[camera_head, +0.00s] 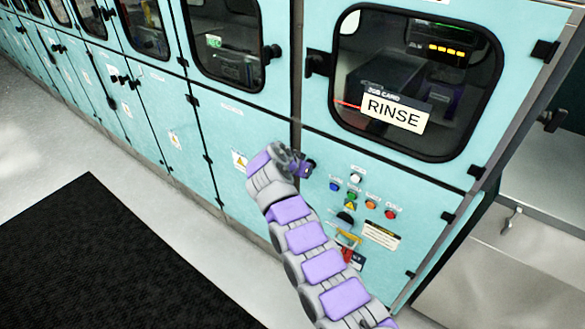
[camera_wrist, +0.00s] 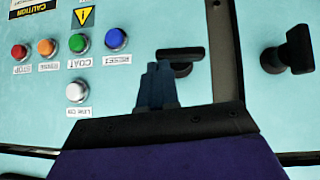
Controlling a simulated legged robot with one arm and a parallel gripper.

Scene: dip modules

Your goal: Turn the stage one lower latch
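In the wrist view, which shows the panel upside down, a black latch handle (camera_wrist: 188,54) is on the teal lower panel beside the door seam. A second black latch (camera_wrist: 288,52) is across the seam to the right. My gripper (camera_wrist: 157,68) has its dark fingers close together, with the tips at the left end of the nearer handle. I cannot tell whether they touch it, and nothing shows gripped between them. In the head view my gripper (camera_head: 304,167) is at the upper left of the lower right panel and hides the latches there.
The button cluster (camera_head: 352,195) is just right of my gripper. Above is a windowed door with a RINSE card (camera_head: 394,111) and a black latch (camera_head: 318,63) at its left. More teal cabinets (camera_head: 165,110) run left. A black mat (camera_head: 100,260) lies on the open floor.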

